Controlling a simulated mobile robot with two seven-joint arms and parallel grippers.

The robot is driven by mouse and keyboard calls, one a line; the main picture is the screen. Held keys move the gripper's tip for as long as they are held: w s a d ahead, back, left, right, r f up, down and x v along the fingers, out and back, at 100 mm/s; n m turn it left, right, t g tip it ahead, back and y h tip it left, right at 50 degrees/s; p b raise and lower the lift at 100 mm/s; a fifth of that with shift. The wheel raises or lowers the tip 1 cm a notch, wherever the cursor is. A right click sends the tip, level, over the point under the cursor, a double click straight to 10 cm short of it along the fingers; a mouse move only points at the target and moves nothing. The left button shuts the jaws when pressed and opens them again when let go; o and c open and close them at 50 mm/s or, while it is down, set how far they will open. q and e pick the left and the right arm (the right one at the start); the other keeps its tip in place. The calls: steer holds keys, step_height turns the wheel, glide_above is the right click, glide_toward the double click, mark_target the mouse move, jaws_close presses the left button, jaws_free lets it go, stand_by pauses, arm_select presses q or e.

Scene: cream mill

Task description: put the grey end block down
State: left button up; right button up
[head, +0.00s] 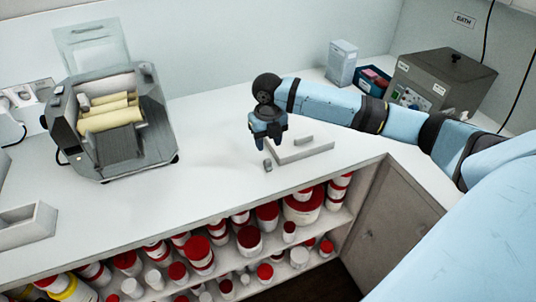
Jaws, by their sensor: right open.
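A small grey block (267,165) stands on the white counter just left of a low pale plate (310,151). It looks like the grey end block. My right gripper (268,144) points down just above this block, open, with a small gap seeming to show between its fingers and the block. A second small grey piece (303,140) lies on the plate, to the right of the gripper. My left gripper is out of view.
A mill with cream rollers (110,115) stands on the counter (215,150) at left. A pale open tray (30,226) is at far left. A grey bath (442,75) and boxes (342,62) stand behind my right arm. Red-lidded jars (250,240) fill shelves below.

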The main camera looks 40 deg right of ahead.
step_height(320, 180, up, 2)
steer(key=shift+r, duration=0.2)
stand_by(0.4)
